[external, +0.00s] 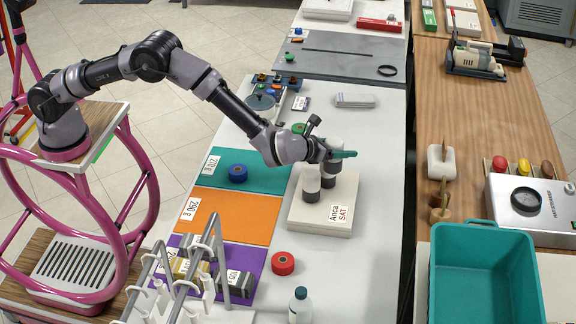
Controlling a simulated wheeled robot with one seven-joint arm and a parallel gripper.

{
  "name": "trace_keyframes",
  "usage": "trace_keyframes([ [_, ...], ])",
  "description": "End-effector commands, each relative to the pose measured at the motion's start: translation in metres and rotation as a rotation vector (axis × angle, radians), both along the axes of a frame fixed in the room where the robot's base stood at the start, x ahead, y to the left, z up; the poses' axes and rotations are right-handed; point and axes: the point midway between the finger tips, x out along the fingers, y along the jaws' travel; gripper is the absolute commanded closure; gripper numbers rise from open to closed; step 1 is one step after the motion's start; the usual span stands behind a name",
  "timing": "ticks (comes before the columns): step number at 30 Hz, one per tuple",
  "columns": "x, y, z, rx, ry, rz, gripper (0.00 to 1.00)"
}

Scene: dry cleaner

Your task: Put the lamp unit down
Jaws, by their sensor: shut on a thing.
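My gripper (335,156) is over the white box (319,222) labelled "Anca SAT" on the pale table. It is shut on a white and dark grey cylinder (331,181), which appears to be the lamp unit. The gripper and its teal part cover some of this cylinder. A similar white and grey cylinder (312,174) stands upright on the box just to the left and nearer the camera. I cannot tell whether the held cylinder touches the box.
Teal (268,172), orange (234,215) and purple (251,262) mats lie left of the box. A blue roll (238,173), a red roll (283,264) and a bottle (300,304) stand nearby. The table right of the box is clear. A teal bin (486,232) is at the right.

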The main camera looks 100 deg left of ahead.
Motion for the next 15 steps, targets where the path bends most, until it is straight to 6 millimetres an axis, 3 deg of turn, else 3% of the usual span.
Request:
trace_keyframes([
  [4,0.025,0.010,0.003,-0.007,-0.008,0.005,0.95],
  [6,0.023,0.009,-0.017,-0.005,0.001,0.003,0.95],
  [15,0.023,0.009,-0.065,-0.006,-0.002,0.004,0.95],
])
